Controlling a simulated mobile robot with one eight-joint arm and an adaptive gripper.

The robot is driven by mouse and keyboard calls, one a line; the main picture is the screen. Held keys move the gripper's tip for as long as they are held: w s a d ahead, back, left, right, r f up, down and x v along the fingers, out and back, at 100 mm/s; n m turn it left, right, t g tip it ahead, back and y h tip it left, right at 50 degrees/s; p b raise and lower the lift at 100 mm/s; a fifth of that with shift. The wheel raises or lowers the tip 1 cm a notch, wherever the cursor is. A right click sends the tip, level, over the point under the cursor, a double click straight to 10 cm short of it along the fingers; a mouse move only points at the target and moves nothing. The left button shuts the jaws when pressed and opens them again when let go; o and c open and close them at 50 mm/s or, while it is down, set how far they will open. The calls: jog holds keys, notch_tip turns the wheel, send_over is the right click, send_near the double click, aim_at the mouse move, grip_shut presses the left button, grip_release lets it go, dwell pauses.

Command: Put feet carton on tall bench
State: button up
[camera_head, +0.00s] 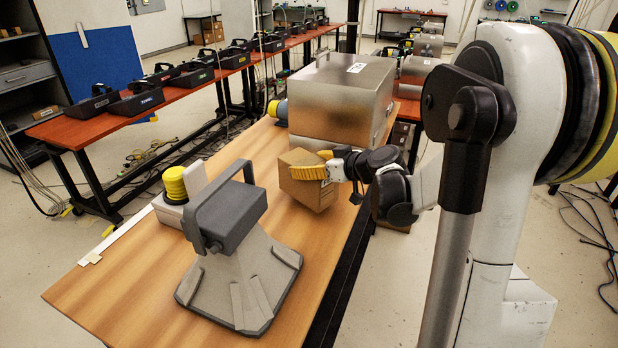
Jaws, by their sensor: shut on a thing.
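A small brown carton (311,194), which appears to be the feet carton, is held in my gripper (310,165). The yellow fingers are shut on it, one across its near side and one near its top back. The carton looks slightly tilted. It is over the right part of a wood-topped bench (130,273), in front of a large metal box. I cannot tell whether its bottom touches the bench top. I cannot tell for sure which bench is the tall one; a long red-topped bench (75,128) stands behind at the left.
The metal box (338,95) stands right behind the carton. A grey device with a handle (240,255) and a white block with a yellow stack (175,195) stand on the wooden bench. Bare wood shows between the grey device and the carton.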

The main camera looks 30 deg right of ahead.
notch_tip(320, 180, down, 3)
jog(key=shift+f+b, duration=0.2)
jog(key=shift+b, duration=0.45)
jog(key=shift+r, duration=0.1)
jog(key=o, duration=1.4)
jog(key=shift+o, duration=0.2)
